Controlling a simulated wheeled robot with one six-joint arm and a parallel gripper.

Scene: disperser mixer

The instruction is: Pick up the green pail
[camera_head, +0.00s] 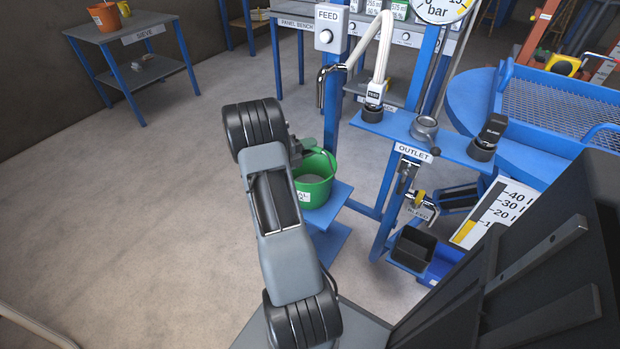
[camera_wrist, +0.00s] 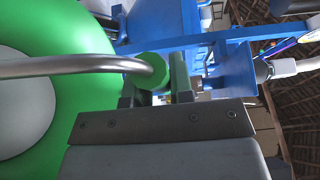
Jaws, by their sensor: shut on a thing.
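The green pail (camera_head: 316,184) stands on or just over a small blue shelf beside the blue frame in the head view; my arm partly hides its left side. It holds a pale grey content. In the wrist view the pail (camera_wrist: 84,35) fills the left, with its metal handle (camera_wrist: 60,66) running to a green grip. My gripper (camera_wrist: 160,85) is shut on the green grip of the handle. In the head view my gripper (camera_head: 308,150) is at the pail's upper left rim. I cannot tell whether the pail's base touches the shelf.
The blue shelf (camera_head: 338,198) joins the blue frame, with a white feed spout (camera_head: 375,75) and the outlet bracket (camera_head: 413,153) to the right. A black bin (camera_head: 411,248) sits lower right.

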